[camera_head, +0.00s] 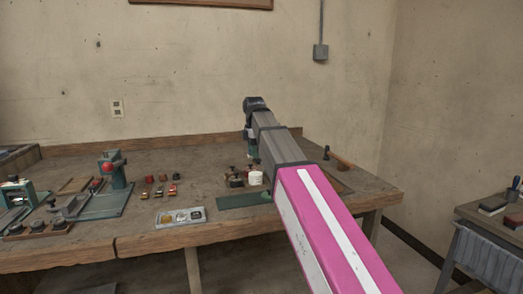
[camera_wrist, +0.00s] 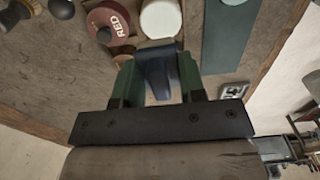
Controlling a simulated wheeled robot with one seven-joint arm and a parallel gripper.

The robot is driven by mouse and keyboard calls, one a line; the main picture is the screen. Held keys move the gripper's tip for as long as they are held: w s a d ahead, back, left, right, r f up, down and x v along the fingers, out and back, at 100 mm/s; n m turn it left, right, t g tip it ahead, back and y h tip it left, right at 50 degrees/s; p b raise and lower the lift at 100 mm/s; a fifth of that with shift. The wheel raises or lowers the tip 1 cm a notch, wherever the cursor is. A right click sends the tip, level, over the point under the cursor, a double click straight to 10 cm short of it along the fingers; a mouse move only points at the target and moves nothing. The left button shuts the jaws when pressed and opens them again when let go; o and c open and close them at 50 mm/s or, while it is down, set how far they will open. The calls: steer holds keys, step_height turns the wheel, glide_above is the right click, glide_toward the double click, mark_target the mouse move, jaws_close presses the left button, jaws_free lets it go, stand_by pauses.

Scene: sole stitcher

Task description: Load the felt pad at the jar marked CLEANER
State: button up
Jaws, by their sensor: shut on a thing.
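My gripper (camera_wrist: 158,78) has green fingers and is shut on a dark blue-grey piece (camera_wrist: 156,68). This may be the felt pad or its holder, but its far end is unclear. In the wrist view, a dark red jar marked RED (camera_wrist: 118,25) and a white jar (camera_wrist: 161,19) are just beyond the fingertips. I cannot read the word CLEANER on any jar. In the head view, dark jars (camera_head: 235,180) and the white jar (camera_head: 256,178) stand on the bench, just below my gripper (camera_head: 251,152), which my arm partly hides.
A green mat (camera_head: 238,201) lies in front of the jars. A metal tray (camera_head: 181,217) is at the bench's front edge. A green machine (camera_head: 114,172) and small red-topped pieces (camera_head: 172,190) are to the left. A hammer (camera_head: 340,158) lies at the right.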

mark_target(255, 174)
steer(key=shift+d+f, duration=0.2)
steer(key=shift+f, duration=2.8)
steer(key=shift+s+f, duration=0.1)
steer(key=shift+f, duration=0.45)
steer(key=shift+r, duration=0.1)
steer(key=shift+r, duration=3.45)
